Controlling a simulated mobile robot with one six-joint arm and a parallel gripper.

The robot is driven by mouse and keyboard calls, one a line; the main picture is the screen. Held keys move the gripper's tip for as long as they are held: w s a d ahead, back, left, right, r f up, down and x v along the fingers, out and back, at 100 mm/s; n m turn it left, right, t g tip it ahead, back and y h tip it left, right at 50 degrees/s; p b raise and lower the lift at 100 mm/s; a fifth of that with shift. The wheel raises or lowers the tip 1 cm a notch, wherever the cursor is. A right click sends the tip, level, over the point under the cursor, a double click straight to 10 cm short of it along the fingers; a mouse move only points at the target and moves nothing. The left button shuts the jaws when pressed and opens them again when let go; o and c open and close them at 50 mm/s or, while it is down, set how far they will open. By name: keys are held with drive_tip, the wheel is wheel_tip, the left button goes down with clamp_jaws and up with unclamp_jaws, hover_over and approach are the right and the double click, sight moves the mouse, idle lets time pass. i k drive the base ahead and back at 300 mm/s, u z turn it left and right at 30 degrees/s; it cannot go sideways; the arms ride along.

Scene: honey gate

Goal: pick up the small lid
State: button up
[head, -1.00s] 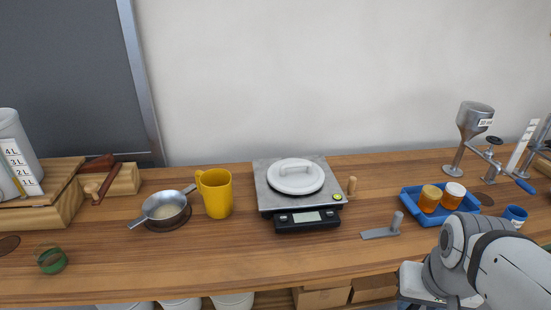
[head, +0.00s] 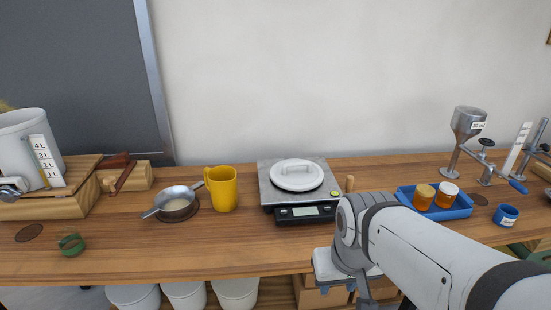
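A round white lid (head: 297,176) with a raised loop handle lies flat on the steel plate of a scale (head: 270,190) at the middle of the bench. It is fully in sight and nothing touches it from above. My arm comes in from the lower right, and its bent joint stands in front of the bench, to the right of and nearer than the scale. My gripper's fingers do not show; the end of the arm runs down toward the bottom edge of the picture.
A yellow mug (head: 222,190) and a small pan (head: 176,203) stand left of the scale. A blue tray (head: 462,207) holds two orange jars. A green ring (head: 72,244) lies at front left.

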sight(292, 174)
drive_tip(key=z, duration=0.05)
drive_tip(key=i, duration=1)
drive_tip(key=u, duration=0.05)
